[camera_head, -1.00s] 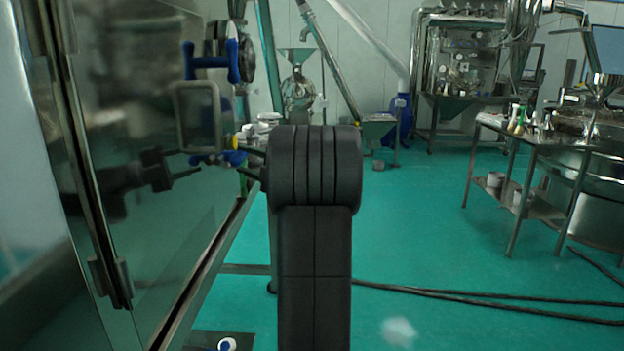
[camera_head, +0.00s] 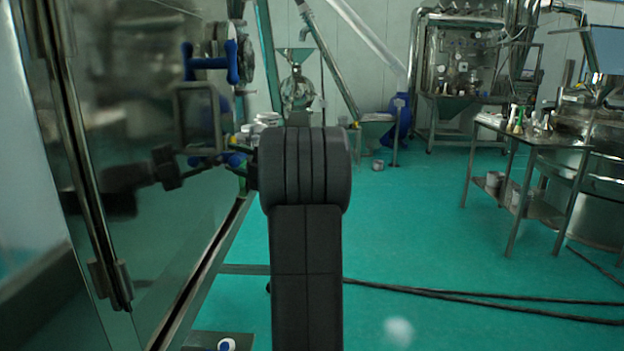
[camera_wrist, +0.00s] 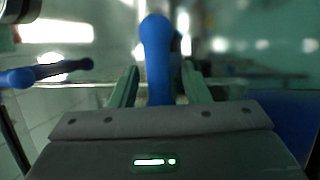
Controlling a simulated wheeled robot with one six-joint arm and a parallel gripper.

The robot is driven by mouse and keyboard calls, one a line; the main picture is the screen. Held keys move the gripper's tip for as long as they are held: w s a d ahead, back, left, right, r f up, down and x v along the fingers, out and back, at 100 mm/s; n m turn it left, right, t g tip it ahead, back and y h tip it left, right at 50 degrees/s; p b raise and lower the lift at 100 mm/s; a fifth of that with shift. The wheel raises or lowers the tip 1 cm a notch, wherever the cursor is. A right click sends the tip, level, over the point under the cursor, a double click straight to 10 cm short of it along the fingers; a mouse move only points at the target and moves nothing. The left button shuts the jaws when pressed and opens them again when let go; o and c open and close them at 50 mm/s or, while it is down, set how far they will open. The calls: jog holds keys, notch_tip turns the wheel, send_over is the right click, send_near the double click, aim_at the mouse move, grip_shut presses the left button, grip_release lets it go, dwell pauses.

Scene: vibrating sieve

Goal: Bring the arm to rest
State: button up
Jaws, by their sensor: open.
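My gripper (camera_wrist: 160,72) is open in the wrist view, its two green-tinted fingers apart. A blue handle (camera_wrist: 158,50) shows between the fingers; I cannot tell whether they touch it. In the head view my dark arm stands upright in the middle and hides most of the gripper. A dark part of the gripper (camera_head: 241,170) shows left of the arm, close to a low blue handle (camera_head: 234,159) on the machine. Nothing is seen held.
A glass panel (camera_head: 150,230) on the left mirrors my arm. Another blue handle (camera_head: 209,63) sits higher up, above a grey frame. A metal table (camera_head: 545,138) with bottles stands at the right. Black cables (camera_head: 470,297) cross the green floor, which is mostly clear right of my arm.

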jog(key=b+v, duration=0.1)
jog(key=v, duration=1.2)
jog(key=shift+m+h, duration=0.3)
jog(key=shift+m, duration=0.2)
jog(key=p+x, duration=0.1)
jog(key=x, duration=0.3)
jog(key=r+p+x, duration=0.1)
jog(key=x, duration=0.4)
jog(key=p+x, duration=0.2)
jog(key=x, duration=0.3)
jog(key=shift+a+r, duration=0.15)
jog(key=shift+r, duration=0.05)
jog(key=shift+m+p, duration=0.3)
jog(key=shift+p, duration=0.65)
jog(key=m+h+p, duration=0.1)
jog(key=m+p, duration=0.3)
jog(key=p, duration=0.7)
jog(key=shift+h+p, duration=0.4)
jog(key=shift+f+m, duration=0.15)
jog(key=shift+m, duration=0.15)
jog(key=b+v, duration=0.3)
jog(key=v, duration=1)
